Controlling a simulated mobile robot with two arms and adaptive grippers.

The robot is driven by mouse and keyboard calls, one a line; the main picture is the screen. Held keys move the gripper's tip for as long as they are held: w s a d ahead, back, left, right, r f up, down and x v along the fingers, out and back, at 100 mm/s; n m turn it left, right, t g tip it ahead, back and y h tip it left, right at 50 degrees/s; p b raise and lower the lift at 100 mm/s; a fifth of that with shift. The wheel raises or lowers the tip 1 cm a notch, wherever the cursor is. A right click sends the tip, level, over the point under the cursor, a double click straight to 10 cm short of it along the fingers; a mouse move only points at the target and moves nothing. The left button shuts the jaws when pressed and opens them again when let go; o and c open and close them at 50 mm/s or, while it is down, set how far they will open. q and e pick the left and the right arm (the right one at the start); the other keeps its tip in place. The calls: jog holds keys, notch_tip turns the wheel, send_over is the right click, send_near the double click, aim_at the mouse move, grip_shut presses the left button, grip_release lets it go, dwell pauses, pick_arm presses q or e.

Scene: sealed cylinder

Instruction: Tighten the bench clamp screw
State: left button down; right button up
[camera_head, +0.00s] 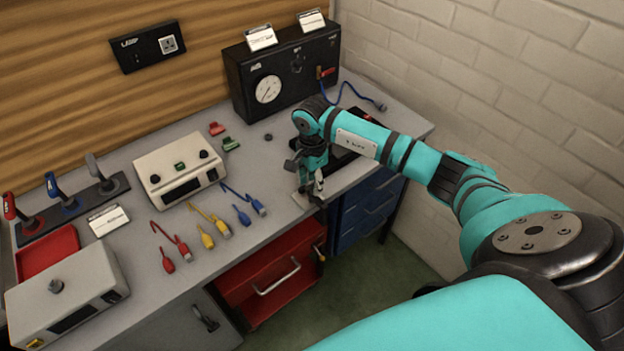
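My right gripper (314,188) points down at the front edge of the workbench (285,225), at the end of my teal arm. It is over a small pale metal piece (301,201) at the edge, which may be part of the bench clamp. The gripper and its wrist cover most of this spot, so I cannot make out the clamp screw. The fingers are small and dark, and I cannot tell if they are open or hold anything. My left gripper is not in view.
A black gauge box (290,70) stands at the back right. A cream device (180,167) and red, yellow and blue cables (207,220) lie left of my gripper. A red drawer (270,275) stands open below the bench. A brick wall (500,80) borders the right.

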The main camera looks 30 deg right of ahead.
grip_shut()
